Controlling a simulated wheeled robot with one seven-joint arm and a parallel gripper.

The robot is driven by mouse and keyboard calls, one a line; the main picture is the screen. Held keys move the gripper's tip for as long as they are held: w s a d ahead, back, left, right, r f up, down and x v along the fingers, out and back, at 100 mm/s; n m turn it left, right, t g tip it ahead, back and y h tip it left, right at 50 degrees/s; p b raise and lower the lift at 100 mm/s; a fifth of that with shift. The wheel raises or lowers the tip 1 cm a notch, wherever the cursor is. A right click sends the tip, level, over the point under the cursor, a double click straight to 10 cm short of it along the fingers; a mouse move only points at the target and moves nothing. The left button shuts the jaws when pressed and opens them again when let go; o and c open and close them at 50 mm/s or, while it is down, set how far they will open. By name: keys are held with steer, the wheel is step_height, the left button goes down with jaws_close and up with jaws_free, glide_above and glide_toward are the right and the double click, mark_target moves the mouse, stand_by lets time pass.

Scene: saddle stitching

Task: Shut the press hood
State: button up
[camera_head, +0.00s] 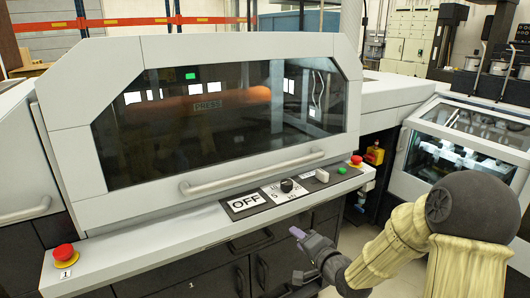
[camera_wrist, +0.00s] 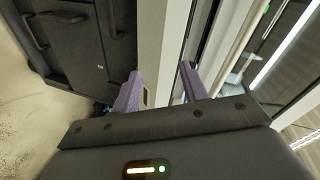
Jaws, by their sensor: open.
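The press hood (camera_head: 130,178) is a light grey cover with a dark window marked PRESS. It looks lowered, its bottom edge close to the control ledge (camera_head: 180,240); I cannot tell whether it is fully seated. Its long bar handle (camera_head: 255,173) runs along the lower front and is empty. My gripper (camera_head: 299,236) is in front of and below the ledge, to the right of the OFF display, apart from the handle. In the wrist view its purple fingers (camera_wrist: 161,88) are spread with nothing held. A pale panel edge (camera_wrist: 151,45) shows beyond them.
Red stop buttons sit at the ledge's left (camera_head: 65,254) and right (camera_head: 356,161) ends. A knob (camera_head: 286,185) stands out between them. Dark cabinet doors (camera_head: 190,280) are below. Another machine with a clear cover (camera_head: 465,155) stands at the right.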

mark_target(267, 173)
step_height(267, 173, up, 11)
steer(key=w+a+m+t+y+p, duration=0.1)
steer(key=m+t+y+p, duration=0.1)
steer(key=m+y+p, duration=0.1)
steer(key=shift+w+t+p, duration=0.15)
steer(key=shift+t+p, duration=0.25)
steer(key=shift+p, duration=0.5)
steer(key=shift+a, duration=0.15)
steer(key=p+x, duration=0.3)
steer(key=x, duration=1.4)
steer(key=shift+w+a+p, duration=0.2)
steer(key=shift+p, duration=0.2)
steer(key=shift+s+d+r, duration=0.1)
steer(key=shift+s, duration=0.05)
steer(key=shift+c, duration=0.4)
steer(key=c, duration=0.4)
jaws_close()
